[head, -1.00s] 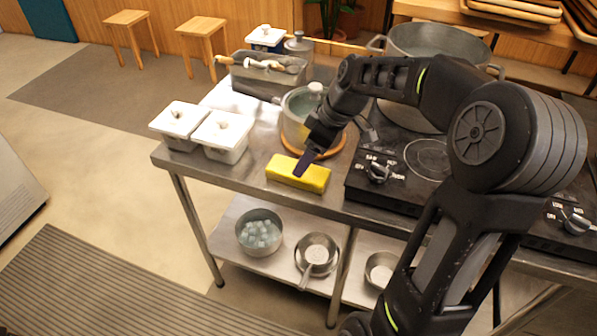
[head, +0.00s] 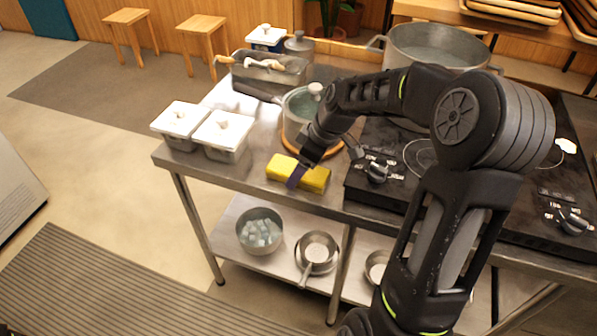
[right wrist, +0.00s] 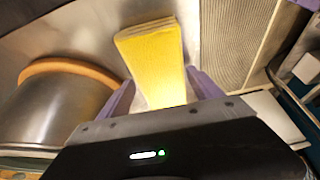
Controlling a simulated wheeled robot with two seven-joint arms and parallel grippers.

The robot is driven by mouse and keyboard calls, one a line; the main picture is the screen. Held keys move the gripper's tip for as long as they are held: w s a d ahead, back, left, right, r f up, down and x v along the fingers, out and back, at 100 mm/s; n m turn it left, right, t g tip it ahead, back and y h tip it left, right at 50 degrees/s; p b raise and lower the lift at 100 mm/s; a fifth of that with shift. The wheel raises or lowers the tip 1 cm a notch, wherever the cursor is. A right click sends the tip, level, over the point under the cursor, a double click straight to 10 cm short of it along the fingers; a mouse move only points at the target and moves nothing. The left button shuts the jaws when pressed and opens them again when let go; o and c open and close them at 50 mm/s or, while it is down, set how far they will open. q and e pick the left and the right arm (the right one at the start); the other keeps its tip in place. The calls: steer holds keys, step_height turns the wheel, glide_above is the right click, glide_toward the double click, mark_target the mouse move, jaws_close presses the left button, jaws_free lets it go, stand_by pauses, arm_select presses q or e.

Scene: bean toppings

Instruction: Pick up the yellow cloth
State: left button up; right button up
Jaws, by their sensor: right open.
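The yellow cloth (head: 312,178) is a folded block lying on the steel table near its front edge. My right gripper (head: 297,178) reaches down over it, with a purple finger in front of the cloth's near side. In the right wrist view the cloth (right wrist: 152,45) extends between the two purple fingers of the open gripper (right wrist: 160,84), one on each side. Whether either finger touches it I cannot tell. My left gripper is not in view.
A pot on an orange ring (head: 331,151) stands just behind the cloth. The black stove (head: 359,190) is close on the right. Two white-lidded containers (head: 222,130) stand on the left. The lower shelf (head: 226,222) holds a bowl and pans.

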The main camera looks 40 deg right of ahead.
steer(key=shift+c, duration=0.3)
steer(key=c, duration=1.3)
step_height(320, 180, up, 10)
steer(key=shift+r+b, duration=0.1)
steer(key=shift+b, duration=0.2)
steer(key=o, duration=1)
steer(key=c, duration=1)
